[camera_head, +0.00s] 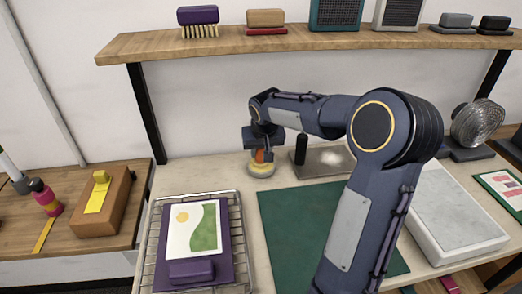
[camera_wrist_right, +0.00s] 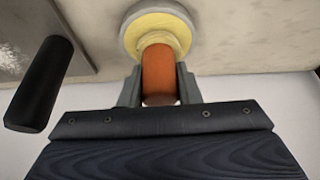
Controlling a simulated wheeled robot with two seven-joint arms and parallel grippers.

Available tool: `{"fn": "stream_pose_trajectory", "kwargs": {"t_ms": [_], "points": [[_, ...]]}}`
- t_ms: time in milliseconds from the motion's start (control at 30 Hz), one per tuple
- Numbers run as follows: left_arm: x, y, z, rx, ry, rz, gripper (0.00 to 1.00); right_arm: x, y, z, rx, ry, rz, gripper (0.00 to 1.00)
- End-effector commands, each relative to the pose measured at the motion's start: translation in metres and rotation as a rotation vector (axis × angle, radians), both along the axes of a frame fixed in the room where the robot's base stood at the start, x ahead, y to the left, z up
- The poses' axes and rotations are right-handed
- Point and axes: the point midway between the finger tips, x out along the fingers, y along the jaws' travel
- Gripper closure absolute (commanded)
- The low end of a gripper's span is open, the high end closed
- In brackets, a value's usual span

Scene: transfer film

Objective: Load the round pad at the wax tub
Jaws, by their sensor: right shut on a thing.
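My right gripper (camera_head: 260,148) is shut on the orange handle of the round pad (camera_head: 260,156) at the back of the bench. In the right wrist view, the fingers (camera_wrist_right: 158,88) sit on either side of the orange handle (camera_wrist_right: 158,72). The pad's pale yellow underside end meets the yellow wax in the round, pale-rimmed wax tub (camera_wrist_right: 129,22). The tub also shows in the head view (camera_head: 261,174), directly under the pad. The pad looks upright and seems to touch the wax; the contact itself is hidden. My left gripper is not in view.
A metal plate (camera_head: 332,160) and black upright cylinder (camera_head: 301,149) stand just right of the tub. A green mat (camera_head: 290,225) lies in front. A wire rack (camera_head: 151,240) holds a purple board with a picture. A wooden shelf (camera_head: 150,48) runs above.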

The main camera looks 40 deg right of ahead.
Motion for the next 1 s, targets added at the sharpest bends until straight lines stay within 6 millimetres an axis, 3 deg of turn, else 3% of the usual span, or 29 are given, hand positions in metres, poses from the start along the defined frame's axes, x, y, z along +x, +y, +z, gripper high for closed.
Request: {"fn": "stream_pose_trajectory", "kwargs": {"t_ms": [267, 1000], "points": [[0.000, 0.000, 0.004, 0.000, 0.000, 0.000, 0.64, -0.001, 0.001, 0.003, 0.001, 0.005, 0.000, 0.88], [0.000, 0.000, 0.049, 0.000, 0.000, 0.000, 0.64, 0.000, 0.000, 0.064, 0.001, 0.002, 0.000, 0.88]]}}
